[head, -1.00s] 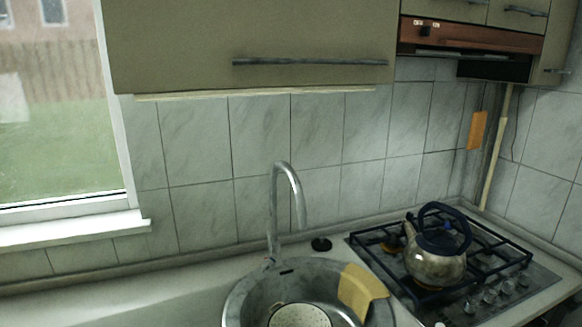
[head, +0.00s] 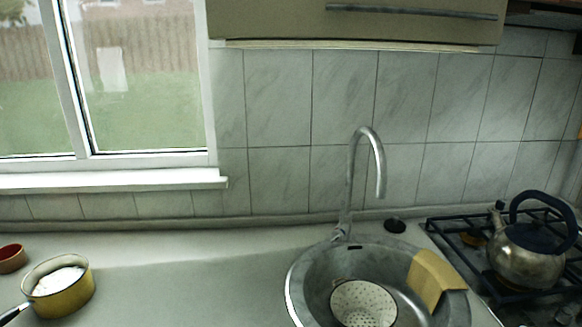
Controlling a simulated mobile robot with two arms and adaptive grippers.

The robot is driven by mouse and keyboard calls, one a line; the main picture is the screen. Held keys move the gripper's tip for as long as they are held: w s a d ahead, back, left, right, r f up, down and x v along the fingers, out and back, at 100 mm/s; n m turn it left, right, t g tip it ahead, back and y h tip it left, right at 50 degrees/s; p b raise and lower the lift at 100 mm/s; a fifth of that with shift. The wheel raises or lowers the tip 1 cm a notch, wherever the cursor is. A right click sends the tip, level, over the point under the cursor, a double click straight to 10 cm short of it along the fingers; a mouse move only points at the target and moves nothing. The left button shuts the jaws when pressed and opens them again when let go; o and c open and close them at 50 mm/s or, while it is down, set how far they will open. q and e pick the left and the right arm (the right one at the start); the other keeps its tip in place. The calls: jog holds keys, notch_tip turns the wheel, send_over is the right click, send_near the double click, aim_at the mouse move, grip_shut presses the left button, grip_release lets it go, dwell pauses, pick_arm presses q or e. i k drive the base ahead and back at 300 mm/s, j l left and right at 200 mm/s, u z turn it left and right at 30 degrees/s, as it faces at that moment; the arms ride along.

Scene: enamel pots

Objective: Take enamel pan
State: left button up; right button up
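A yellow enamel pan (head: 66,297) with a pale inside stands upright on the counter at the lower left of the head view. Its dark handle (head: 14,314) points to the lower left and is cut by the picture edge. Something white shows inside the pan; I cannot tell whether it is contents or the lining. Neither of my grippers is in view.
A small red-brown bowl (head: 11,258) stands behind the pan at the left edge. A kettle (head: 527,262) stands on the stove. The counter (head: 190,275) between pan and sink is clear.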

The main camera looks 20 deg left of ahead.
aim_at(59, 286)
jog(key=u, duration=1.95)
